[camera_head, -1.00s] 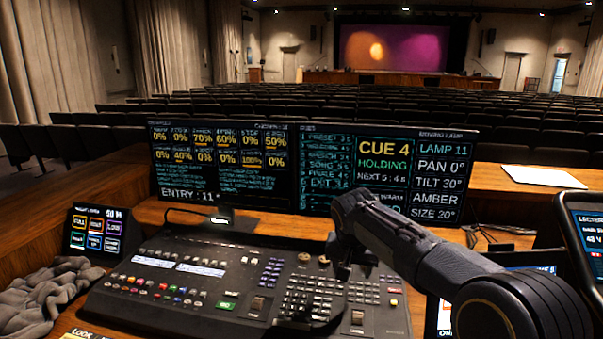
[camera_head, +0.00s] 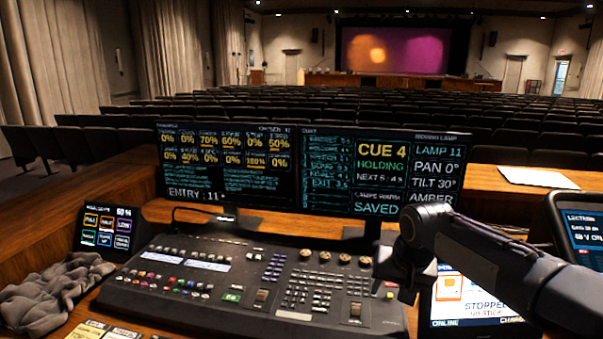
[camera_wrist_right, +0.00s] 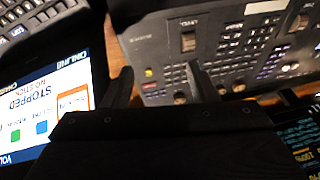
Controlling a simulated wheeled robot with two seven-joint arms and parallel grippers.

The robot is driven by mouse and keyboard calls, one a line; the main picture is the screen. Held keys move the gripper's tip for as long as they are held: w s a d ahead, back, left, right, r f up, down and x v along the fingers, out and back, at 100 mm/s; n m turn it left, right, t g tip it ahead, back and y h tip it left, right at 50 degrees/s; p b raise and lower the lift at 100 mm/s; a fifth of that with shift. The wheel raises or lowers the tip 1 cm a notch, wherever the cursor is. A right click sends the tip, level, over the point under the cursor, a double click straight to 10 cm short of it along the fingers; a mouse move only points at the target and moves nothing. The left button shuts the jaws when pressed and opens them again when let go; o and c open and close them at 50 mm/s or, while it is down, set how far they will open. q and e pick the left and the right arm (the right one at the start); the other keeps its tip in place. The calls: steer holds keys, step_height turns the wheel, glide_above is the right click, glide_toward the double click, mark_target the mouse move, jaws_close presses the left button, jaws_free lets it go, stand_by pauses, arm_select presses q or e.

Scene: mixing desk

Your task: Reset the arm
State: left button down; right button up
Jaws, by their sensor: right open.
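My right arm reaches in from the right in the head view. Its gripper (camera_head: 402,268) hangs over the right end of the black lighting console (camera_head: 225,300), in front of the wide screen. In the right wrist view its two dark fingers (camera_wrist_right: 162,82) stand apart, with nothing seen between them. The console's buttons and knobs lie beyond the fingers, and I cannot tell how far below. My left gripper is in neither view.
A tablet reading "STOPPED" (camera_head: 475,300) lies right of the gripper, partly behind my arm. The wide screen (camera_head: 228,180) stands behind the console. A small touch panel (camera_head: 105,229) and grey cloth (camera_head: 55,292) are at left, white paper (camera_head: 538,177) at back right.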

steer(key=s+d+r+y+p, duration=0.1)
steer(key=s+d, duration=0.1)
steer(key=s, duration=0.6)
steer(key=s+d+r+y+p, duration=0.1)
steer(key=s+d, duration=0.2)
steer(key=s, duration=0.5)
steer(key=s+a+f, duration=0.1)
steer(key=s+f, duration=0.1)
steer(key=s, duration=0.5)
steer(key=s+a+f+n+t+y+p, duration=0.1)
steer(key=s+a+f, duration=0.1)
steer(key=s, duration=0.5)
steer(key=shift+f+t, duration=0.3)
stand_by(1.1)
